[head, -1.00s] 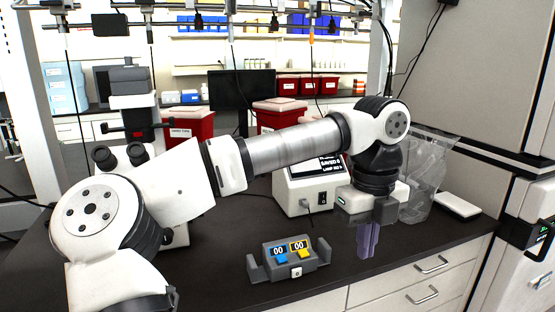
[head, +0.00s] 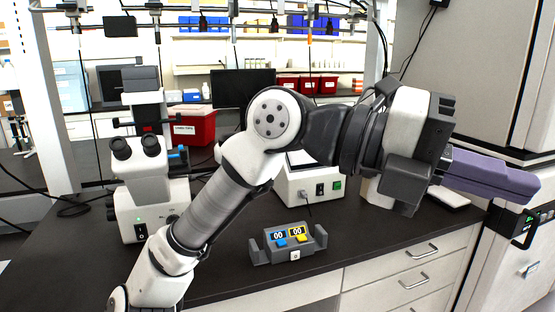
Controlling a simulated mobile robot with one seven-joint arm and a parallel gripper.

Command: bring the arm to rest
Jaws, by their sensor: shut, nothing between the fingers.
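My gripper (head: 535,187) is at the right of the head view, raised above the right end of the bench and pointing right. Its long purple-grey fingers lie together, shut, with nothing between them. My arm rises from the lower left, bends at a joint near the middle and runs right to the gripper. The gripper overlaps the front of the large pale cabinet in the picture; I cannot tell the distance between them.
A grey counter with two displays (head: 289,246) stands on the dark bench (head: 235,283). A microscope (head: 141,185) is at left. A white instrument (head: 306,186) stands partly behind my arm. Red bins (head: 188,128) are farther back. The large cabinet (head: 490,75) bounds the right.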

